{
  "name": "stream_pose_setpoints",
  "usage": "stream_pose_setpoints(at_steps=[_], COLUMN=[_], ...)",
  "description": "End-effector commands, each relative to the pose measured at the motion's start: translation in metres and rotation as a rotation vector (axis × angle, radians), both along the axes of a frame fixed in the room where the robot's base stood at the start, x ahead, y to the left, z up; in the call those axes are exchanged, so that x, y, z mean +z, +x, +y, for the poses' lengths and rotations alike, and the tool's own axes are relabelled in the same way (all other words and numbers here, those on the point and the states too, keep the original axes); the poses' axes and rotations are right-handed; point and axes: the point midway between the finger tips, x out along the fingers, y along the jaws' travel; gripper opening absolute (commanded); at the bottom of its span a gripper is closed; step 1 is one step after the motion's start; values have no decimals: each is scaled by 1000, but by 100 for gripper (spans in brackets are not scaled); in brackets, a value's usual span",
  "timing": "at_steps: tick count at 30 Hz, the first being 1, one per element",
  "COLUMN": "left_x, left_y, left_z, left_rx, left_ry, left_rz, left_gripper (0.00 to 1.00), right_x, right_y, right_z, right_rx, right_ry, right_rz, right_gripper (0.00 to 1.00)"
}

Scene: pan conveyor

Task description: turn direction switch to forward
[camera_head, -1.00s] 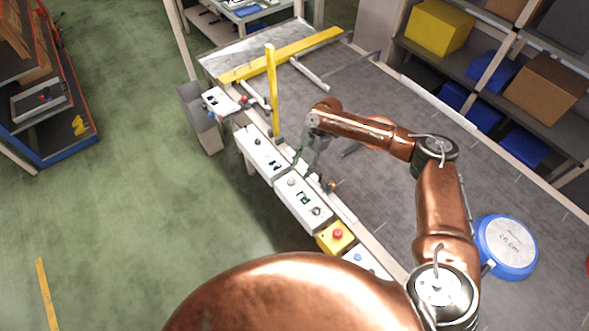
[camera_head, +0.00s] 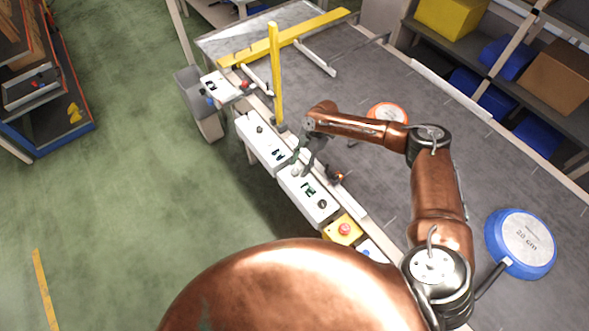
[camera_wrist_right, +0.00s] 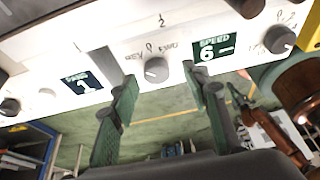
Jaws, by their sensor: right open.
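The direction switch (camera_wrist_right: 156,69) is a round grey knob on a white control panel, under a label reading REV 0 FWD. Its exact pointer direction is hard to read. My right gripper (camera_wrist_right: 166,92) is open, its two green-padded fingers on either side of the knob, with no clear contact visible. My left gripper is not in view.
The panel also has a speed display (camera_wrist_right: 214,50) reading 6 and a speed knob (camera_wrist_right: 279,39). A yellow box with a red button (camera_head: 343,230) sits beside it. A blue-rimmed pan (camera_head: 521,243) and an orange-rimmed pan (camera_head: 388,112) lie on the grey conveyor. A yellow post (camera_head: 276,80) stands farther along.

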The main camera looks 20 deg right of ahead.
Motion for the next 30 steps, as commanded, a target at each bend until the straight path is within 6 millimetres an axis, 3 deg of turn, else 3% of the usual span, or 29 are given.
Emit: stream_pose_setpoints(at_steps=[6, 15, 30], left_x=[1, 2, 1], left_y=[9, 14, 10], left_z=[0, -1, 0], left_rx=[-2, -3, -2], left_ry=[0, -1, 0], left_rz=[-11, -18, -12], left_gripper=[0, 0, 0], right_x=[-18, -20, -20], right_y=[-2, -1, -2], right_z=[9, 12, 11], right_rx=[4, 5, 6], right_ry=[1, 1, 0], right_rz=[-1, -2, 1], right_gripper=[43, 43, 8])
